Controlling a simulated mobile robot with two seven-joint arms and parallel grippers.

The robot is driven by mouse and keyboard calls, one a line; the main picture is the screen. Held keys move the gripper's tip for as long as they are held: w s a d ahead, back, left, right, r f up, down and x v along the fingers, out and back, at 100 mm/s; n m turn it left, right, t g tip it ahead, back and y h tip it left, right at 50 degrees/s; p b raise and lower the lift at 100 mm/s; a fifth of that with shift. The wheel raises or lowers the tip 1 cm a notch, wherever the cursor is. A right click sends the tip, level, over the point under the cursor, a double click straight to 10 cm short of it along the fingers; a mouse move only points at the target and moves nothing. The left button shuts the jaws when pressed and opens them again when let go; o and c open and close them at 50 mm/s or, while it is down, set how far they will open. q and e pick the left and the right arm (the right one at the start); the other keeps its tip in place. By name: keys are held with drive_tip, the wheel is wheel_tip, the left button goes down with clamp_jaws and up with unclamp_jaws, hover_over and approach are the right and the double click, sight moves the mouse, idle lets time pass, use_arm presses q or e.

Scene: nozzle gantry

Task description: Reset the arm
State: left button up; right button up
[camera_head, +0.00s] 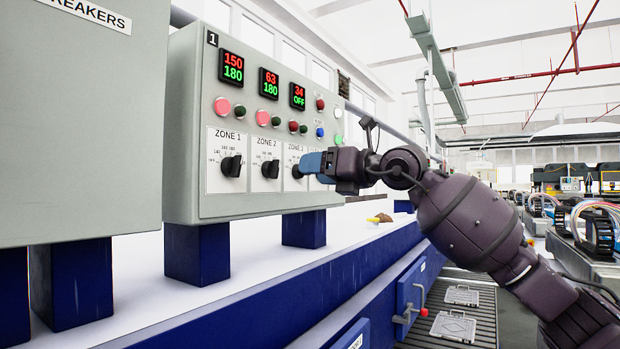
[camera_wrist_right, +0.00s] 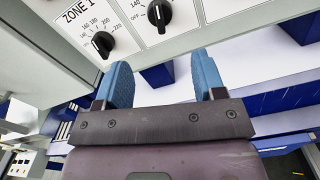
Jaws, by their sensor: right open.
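My right arm (camera_head: 465,215) reaches in from the right. Its gripper (camera_head: 312,163), with blue fingers, is in front of the grey control panel (camera_head: 185,130) and overlaps the third zone dial in the head view. In the right wrist view the gripper (camera_wrist_right: 163,78) is open, with nothing between its fingers. The ZONE 1 knob (camera_wrist_right: 103,43) and a second knob (camera_wrist_right: 157,14) lie beyond the fingertips there. In the head view the ZONE 1 knob (camera_head: 231,166) and ZONE 2 knob (camera_head: 270,168) are clear of the gripper. My left gripper is not in view.
The panel stands on blue posts (camera_head: 197,253) above a white-topped blue bench (camera_head: 290,310). Its displays (camera_head: 231,68) read 150/180, 63/180 and 34/OFF. A breakers cabinet (camera_head: 80,130) is at the left. Machinery (camera_head: 580,180) stands at the right.

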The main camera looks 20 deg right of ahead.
drive_tip(key=s+a+f+m+t+y, duration=0.1)
drive_tip(key=a+f+m+y, duration=0.2)
drive_tip(key=f, duration=0.5)
drive_tip(key=s+a+f+m+y, duration=0.2)
drive_tip(key=a+f+y, duration=0.2)
drive_tip(key=f, duration=0.4)
drive_tip(key=s+d+f+m+t+h, duration=0.1)
drive_tip(key=s+d+f+m+h, duration=0.2)
drive_tip(key=f+m+h, duration=0.5)
drive_tip(key=s+d+f+m+t+h, duration=0.1)
drive_tip(key=s+d+f+m+h, duration=0.4)
drive_tip(key=f+m, duration=0.55)
drive_tip(key=s+d+f+m+t+h, duration=0.1)
drive_tip(key=s+d+f+m+h, duration=0.1)
drive_tip(key=f+m+h, duration=0.7)
drive_tip(key=s+f+m+g, duration=0.6)
drive_tip(key=s+f+g, duration=0.3)
drive_tip(key=s+f, duration=0.45)
drive_tip(key=s+a+f+m+g+y, duration=0.1)
drive_tip(key=s+a+f+g+y, duration=0.15)
drive_tip(key=s, duration=0.55)
drive_tip(key=s+a+f+g+y, duration=0.2)
drive_tip(key=s+f+g, duration=0.2)
drive_tip(key=s, duration=0.4)
drive_tip(key=w+f+t, duration=0.8)
drive_tip(key=f, duration=0.3)
drive_tip(key=shift+w+n, duration=0.15)
drive_tip(key=shift+n, duration=0.2)
